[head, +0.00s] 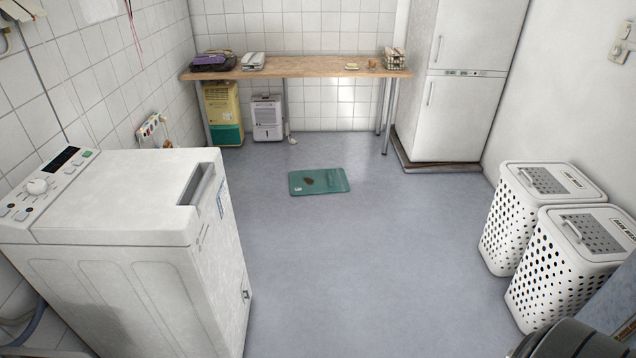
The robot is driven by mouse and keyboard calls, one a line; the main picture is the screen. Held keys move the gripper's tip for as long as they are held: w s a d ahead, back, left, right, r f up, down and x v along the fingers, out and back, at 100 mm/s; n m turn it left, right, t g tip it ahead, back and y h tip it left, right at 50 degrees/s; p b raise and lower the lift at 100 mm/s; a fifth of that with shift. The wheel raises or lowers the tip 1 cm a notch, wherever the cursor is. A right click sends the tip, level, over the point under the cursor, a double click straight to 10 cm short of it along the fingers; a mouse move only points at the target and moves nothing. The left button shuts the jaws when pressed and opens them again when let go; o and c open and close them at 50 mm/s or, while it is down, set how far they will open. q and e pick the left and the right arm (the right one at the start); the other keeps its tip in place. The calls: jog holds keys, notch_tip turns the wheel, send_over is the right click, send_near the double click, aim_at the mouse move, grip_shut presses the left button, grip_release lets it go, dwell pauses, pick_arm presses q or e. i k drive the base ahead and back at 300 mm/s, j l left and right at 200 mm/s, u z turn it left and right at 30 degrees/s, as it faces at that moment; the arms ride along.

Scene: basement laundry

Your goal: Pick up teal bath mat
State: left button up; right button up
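The teal bath mat (335,185) lies flat on the grey-blue floor in the middle of the head view, in front of the wooden table. It has a dark brown patch near its middle and a small pale mark at its lower left corner. Nothing stands between it and the camera. Neither of my grippers shows in this view, and a dark rounded shape at the bottom right corner cannot be made out clearly.
A white top-loading washer (120,200) stands at the left. Two white perforated hampers (535,225) stand at the right. A wooden table (300,67) runs along the back wall, beside a white fridge (455,110). The floor (350,270) around the mat is clear.

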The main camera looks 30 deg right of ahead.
aim_at(318, 179)
jog(key=i+l+z, duration=0.85)
jog(key=i+l, duration=0.15)
jog(key=i+l+z, duration=0.2)
jog(key=i+z, duration=0.25)
jog(key=i, duration=0.15)
jog(key=i+u, duration=0.3)
jog(key=i, duration=0.6)
jog(key=i+l+u, duration=0.25)
jog(key=i, duration=0.65)
